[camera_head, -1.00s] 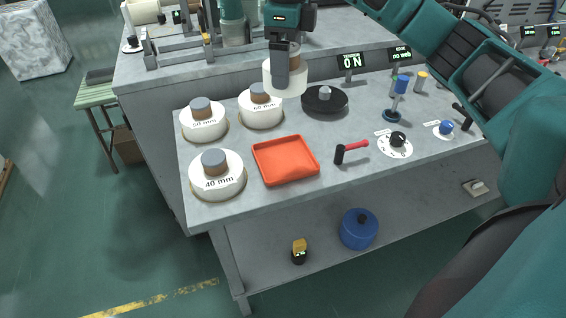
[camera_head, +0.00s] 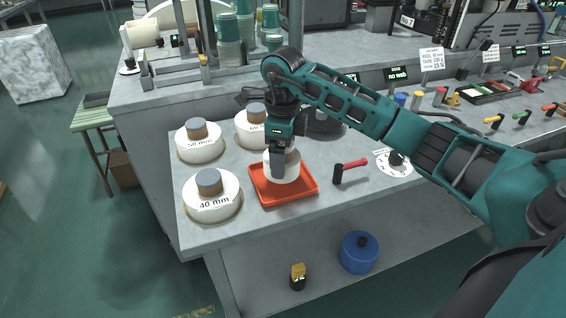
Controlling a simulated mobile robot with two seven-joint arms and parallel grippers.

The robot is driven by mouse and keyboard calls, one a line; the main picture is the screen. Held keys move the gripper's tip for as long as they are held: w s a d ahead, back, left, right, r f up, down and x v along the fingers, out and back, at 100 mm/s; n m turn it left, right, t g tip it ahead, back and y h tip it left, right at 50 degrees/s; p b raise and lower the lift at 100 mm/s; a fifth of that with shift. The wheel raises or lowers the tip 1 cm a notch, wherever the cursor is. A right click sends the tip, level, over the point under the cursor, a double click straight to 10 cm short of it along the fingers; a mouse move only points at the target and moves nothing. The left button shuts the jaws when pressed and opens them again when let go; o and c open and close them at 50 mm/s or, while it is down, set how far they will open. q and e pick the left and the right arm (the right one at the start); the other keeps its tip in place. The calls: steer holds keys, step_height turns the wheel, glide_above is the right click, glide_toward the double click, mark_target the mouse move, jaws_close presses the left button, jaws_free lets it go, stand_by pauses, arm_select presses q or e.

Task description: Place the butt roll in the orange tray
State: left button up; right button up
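The butt roll (camera_head: 291,173) is a small white roll with a brown core. It is low over the orange tray (camera_head: 296,192), inside its outline in the picture; I cannot tell if it touches the tray floor. My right gripper (camera_head: 279,165) comes down from above and is shut on the butt roll, hiding part of it. The tray lies on the grey table near its front edge. My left gripper is not in view.
White rolls marked 40 mm (camera_head: 212,197), 50 mm (camera_head: 199,142) and 60 mm (camera_head: 250,128) stand left of and behind the tray. A black disc (camera_head: 322,127) is partly behind my arm.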

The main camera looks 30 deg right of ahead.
steer(key=shift+f, duration=1.45)
steer(key=shift+f, duration=0.15)
steer(key=o, duration=0.9)
step_height(320, 180, up, 12)
steer(key=shift+r, duration=0.15)
steer(key=shift+a, duration=0.1)
